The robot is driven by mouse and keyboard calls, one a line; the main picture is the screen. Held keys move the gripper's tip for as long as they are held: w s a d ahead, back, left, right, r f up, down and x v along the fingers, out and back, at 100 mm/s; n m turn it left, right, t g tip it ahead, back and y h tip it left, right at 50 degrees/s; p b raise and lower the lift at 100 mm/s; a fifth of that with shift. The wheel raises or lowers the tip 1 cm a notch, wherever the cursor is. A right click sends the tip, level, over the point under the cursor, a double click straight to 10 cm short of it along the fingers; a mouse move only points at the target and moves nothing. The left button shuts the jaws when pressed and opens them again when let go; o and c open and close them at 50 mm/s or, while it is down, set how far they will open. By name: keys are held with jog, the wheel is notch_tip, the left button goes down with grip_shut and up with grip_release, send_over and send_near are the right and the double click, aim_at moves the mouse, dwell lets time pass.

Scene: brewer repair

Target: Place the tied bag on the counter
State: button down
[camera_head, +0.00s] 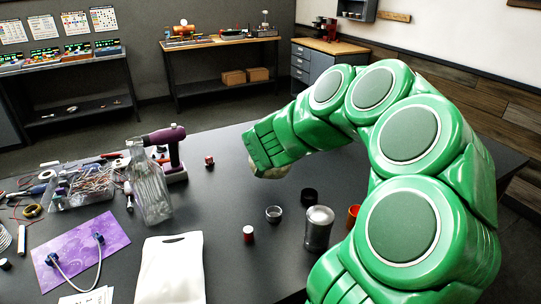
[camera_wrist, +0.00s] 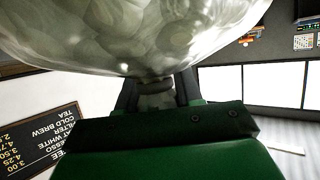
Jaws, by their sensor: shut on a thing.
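In the wrist view, the tied bag (camera_wrist: 130,35) is a translucent, pale, bulging bag. It fills the top of the picture. My gripper (camera_wrist: 157,92) is shut on its narrow neck. In the head view, my gripper (camera_head: 262,160) is at the end of the green arm, over the dark table's far side. Only a small pale patch shows beneath it there, and I cannot tell whether this is the bag. The fingers are hidden in that view. I cannot tell which surface is the counter; the nearest is the dark table (camera_head: 225,225).
A clear bottle (camera_head: 150,190), a purple tool (camera_head: 172,145) and a cluttered clear tray (camera_head: 85,190) stand at left. A white bag (camera_head: 172,270) lies in front. A metal canister (camera_head: 318,228) and small cups stand near my arm. The table's centre has free room. Workbenches (camera_head: 215,42) stand behind.

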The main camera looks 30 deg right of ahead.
jog(key=shift+w+d+f, duration=0.3)
jog(key=shift+w+f, duration=0.6)
jog(key=shift+f, duration=0.65)
jog(key=shift+w+d+f, duration=0.3)
jog(key=shift+w+f, duration=0.55)
jog(key=shift+f, duration=0.7)
jog(key=shift+w+d+f, duration=0.3)
jog(key=shift+w+f, duration=0.6)
jog(key=shift+f, duration=0.65)
jog(key=shift+f, duration=0.1)
jog(key=c, duration=0.8)
grip_release()
jog(key=shift+o, duration=0.2)
jog(key=shift+s+a+r, duration=0.15)
jog(key=shift+r, duration=0.05)
jog(key=v, duration=1.1)
jog(key=shift+s+a+r, duration=0.1)
jog(key=shift+s+a, duration=0.05)
jog(key=shift+s, duration=0.1)
